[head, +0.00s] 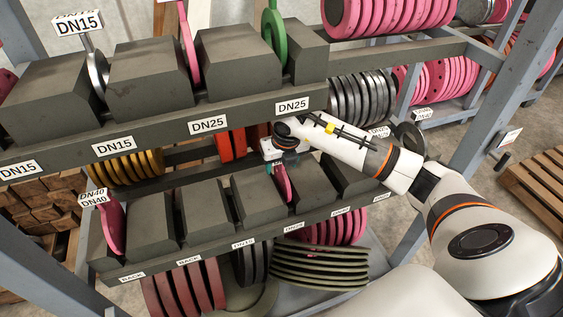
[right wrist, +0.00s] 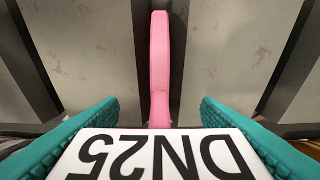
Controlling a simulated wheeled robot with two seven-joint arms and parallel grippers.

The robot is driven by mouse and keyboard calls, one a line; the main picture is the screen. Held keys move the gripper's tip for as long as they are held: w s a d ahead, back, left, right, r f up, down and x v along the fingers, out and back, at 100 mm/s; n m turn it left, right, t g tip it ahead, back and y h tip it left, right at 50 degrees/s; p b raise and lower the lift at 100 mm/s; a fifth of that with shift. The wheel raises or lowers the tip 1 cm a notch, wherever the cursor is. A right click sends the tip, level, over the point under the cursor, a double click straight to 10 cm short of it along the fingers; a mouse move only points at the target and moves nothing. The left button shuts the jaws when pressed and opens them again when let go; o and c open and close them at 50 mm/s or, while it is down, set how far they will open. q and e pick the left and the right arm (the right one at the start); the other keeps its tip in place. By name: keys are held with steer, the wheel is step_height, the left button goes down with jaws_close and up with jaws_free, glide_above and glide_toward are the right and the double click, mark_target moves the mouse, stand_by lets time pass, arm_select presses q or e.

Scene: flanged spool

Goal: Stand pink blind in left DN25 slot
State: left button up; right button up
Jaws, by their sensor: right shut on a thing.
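My right gripper (head: 274,160) is over the lower rack, its teal fingers shut on the DN25 tag plate (right wrist: 155,155) of the pink blind (head: 283,183). In the right wrist view the pink blind (right wrist: 160,65) is edge-on, in line with the gap between two grey blocks (right wrist: 100,60). In the head view it stands roughly upright between two lower blocks. Whether its bottom rests in the slot is hidden. The small lower rack labels are hard to read. My left gripper is not in view.
A pink blind tagged DN40 (head: 113,226) stands at the lower rack's left end. The upper rack beam (head: 165,135) carries DN15 and DN25 labels, with a silver, a pink and a green blind (head: 274,32) above it. Gaps between the lower blocks left of the held blind look empty.

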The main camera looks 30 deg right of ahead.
mark_target(284, 173)
steer(key=o, duration=1.8)
steer(key=shift+r, duration=0.1)
steer(key=shift+s+r+b, duration=0.1)
steer(key=shift+r+b, duration=0.25)
steer(key=shift+s+a+r+b, duration=0.2)
steer(key=shift+s+r+b, duration=0.35)
steer(key=shift+s+r, duration=0.3)
steer(key=shift+s+a+r+b, duration=0.1)
steer(key=shift+s+a+b, duration=0.35)
steer(key=shift+s, duration=1.35)
steer(key=shift+s+a+r+b, duration=0.1)
steer(key=shift+s+a+b, duration=0.3)
steer(key=shift+s, duration=1.35)
steer(key=shift+s+a+r+b, duration=0.1)
steer(key=shift+s+a+b, duration=0.3)
steer(key=shift+s, duration=1.4)
steer(key=shift+f, duration=0.1)
steer(key=shift+a, duration=0.1)
